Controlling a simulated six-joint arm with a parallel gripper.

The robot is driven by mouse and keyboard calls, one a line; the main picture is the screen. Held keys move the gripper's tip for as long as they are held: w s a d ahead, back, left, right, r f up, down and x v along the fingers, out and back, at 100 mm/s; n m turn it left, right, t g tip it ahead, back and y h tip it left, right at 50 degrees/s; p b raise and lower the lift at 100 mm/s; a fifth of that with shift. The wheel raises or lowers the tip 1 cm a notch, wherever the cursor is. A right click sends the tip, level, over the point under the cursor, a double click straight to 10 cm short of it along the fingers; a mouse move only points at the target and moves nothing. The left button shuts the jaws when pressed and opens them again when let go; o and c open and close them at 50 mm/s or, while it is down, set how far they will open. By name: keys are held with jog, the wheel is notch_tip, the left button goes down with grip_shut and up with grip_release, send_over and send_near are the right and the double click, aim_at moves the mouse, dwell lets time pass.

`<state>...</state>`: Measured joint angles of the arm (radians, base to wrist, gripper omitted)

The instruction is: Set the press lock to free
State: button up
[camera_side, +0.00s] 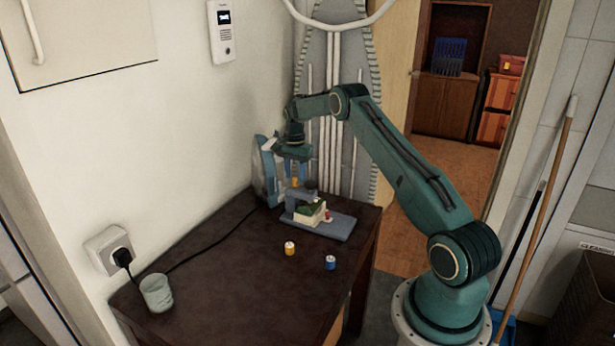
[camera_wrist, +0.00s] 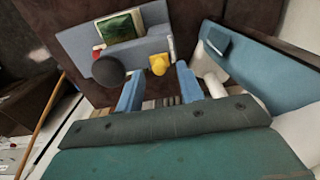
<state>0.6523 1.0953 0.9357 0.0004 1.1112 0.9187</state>
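The press (camera_side: 338,229) is a grey-blue fixture at the far end of the dark table; it also fills the top of the wrist view (camera_wrist: 80,42). A cream block with a green top (camera_side: 309,212) sits on it. A small yellow piece (camera_wrist: 158,65), perhaps the lock, shows next to a dark round knob (camera_wrist: 108,70). A small red part (camera_side: 328,217) is at the press's side. My gripper (camera_side: 296,177) points down over the back of the press. Its blue fingers are apart, with the yellow piece seen between their tips (camera_wrist: 160,74); contact cannot be told.
A blue-grey upright device (camera_side: 265,172) stands close beside my gripper, against the wall. A small yellow cylinder (camera_side: 290,248) and a blue one (camera_side: 331,262) stand in front of the press. A pale cup (camera_side: 156,292) and a black cable are nearer. The table's middle is clear.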

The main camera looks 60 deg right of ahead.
notch_tip(320, 180, up, 13)
dwell(0.6)
jog(key=s+a+r+n+t, duration=0.1)
jog(key=s+a+r+n, duration=0.2)
jog(key=a+r, duration=0.4)
jog(key=s+a+r+n+t+h, duration=0.1)
jog(key=s+a+r+n, duration=0.3)
jog(key=a, duration=0.5)
jog(key=s+a+r+n+t, duration=0.1)
jog(key=s+a+r+n, duration=0.1)
jog(key=a+r, duration=0.55)
jog(key=s+a+n+t, duration=0.1)
jog(key=s+a+n, duration=0.3)
jog(key=s+a, duration=0.65)
jog(key=s+a+f+n, duration=0.2)
jog(key=s+f, duration=0.1)
jog(key=s, duration=0.3)
jog(key=s+a+f+n+t+y, duration=0.1)
jog(key=s+a+f+n, duration=0.1)
jog(key=s, duration=0.5)
jog(key=shift+a+f+n+t, duration=0.2)
jog(key=shift+f+n+t, duration=0.1)
jog(key=shift+f+n, duration=0.2)
